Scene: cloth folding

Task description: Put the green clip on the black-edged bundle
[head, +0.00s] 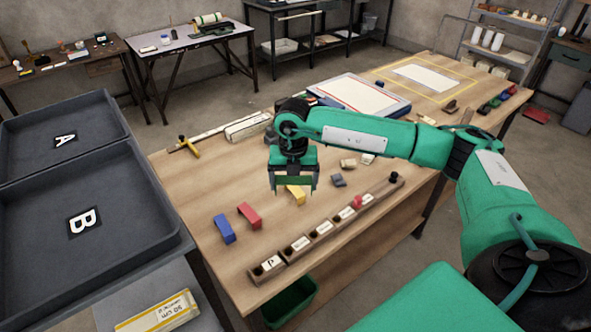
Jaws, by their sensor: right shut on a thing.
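My right gripper (294,188) hangs over the middle of the wooden table and is shut on a green piece that looks like the green clip (294,181). The fingers hide most of it. A yellow clip (297,196) lies on the table just below and behind the fingers. A red clip (249,216) and a blue clip (224,229) lie to the left. I cannot make out a black-edged bundle for certain. My left gripper is out of view.
A labelled wooden rack (326,230) runs along the table's front edge. Small grey and pale pieces (338,180) lie right of the gripper. A pale long bundle (247,127) lies at the back. Dark trays A (99,95) and B (150,190) stand at left.

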